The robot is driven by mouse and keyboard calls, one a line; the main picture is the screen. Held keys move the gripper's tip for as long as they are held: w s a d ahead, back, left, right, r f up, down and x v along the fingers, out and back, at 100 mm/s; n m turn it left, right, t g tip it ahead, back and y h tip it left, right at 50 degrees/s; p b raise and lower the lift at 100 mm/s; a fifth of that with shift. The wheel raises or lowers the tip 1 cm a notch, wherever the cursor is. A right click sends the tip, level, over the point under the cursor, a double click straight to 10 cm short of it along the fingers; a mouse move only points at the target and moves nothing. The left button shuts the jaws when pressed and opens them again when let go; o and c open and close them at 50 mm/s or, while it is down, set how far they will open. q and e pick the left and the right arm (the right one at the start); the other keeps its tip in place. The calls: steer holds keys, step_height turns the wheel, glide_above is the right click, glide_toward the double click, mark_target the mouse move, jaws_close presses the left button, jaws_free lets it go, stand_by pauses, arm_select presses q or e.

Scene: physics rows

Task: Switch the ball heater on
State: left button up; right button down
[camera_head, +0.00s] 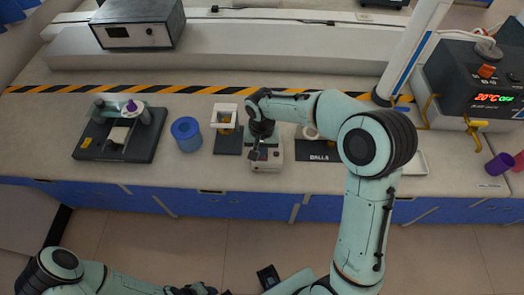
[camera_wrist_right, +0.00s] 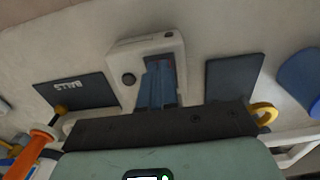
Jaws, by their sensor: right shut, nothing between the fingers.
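A black unit (camera_head: 465,75) at the right reads 20°C OFF and has a red knob (camera_head: 486,71). My right gripper (camera_head: 258,154) is shut and empty, over the white box; its blue fingers (camera_wrist_right: 158,72) hide part of the top. I cannot tell whether they touch it. My left gripper (camera_head: 192,290) is partly cut off at the bottom edge.
The BALLS mat (camera_head: 313,157) is right of the white box and a dark pad (camera_head: 229,142) left. A blue cylinder (camera_head: 186,133) and a dark apparatus base (camera_head: 88,148) stand further left. Purple cups (camera_head: 499,164) are at the right edge. Counter space beyond the blue cylinder is clear.

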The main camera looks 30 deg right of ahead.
arm_select(q)
steer(key=shift+s+f, duration=0.1)
steer(key=shift+f, duration=0.05)
arm_select(e)
steer(key=shift+f, duration=0.15)
steer(key=shift+r+p, duration=1.75)
steer(key=shift+r, duration=1.75)
arm_select(q)
steer(key=w+r, duration=0.2)
steer(key=r, duration=0.1)
steer(key=w+r, duration=0.1)
steer(key=shift+r, duration=0.3)
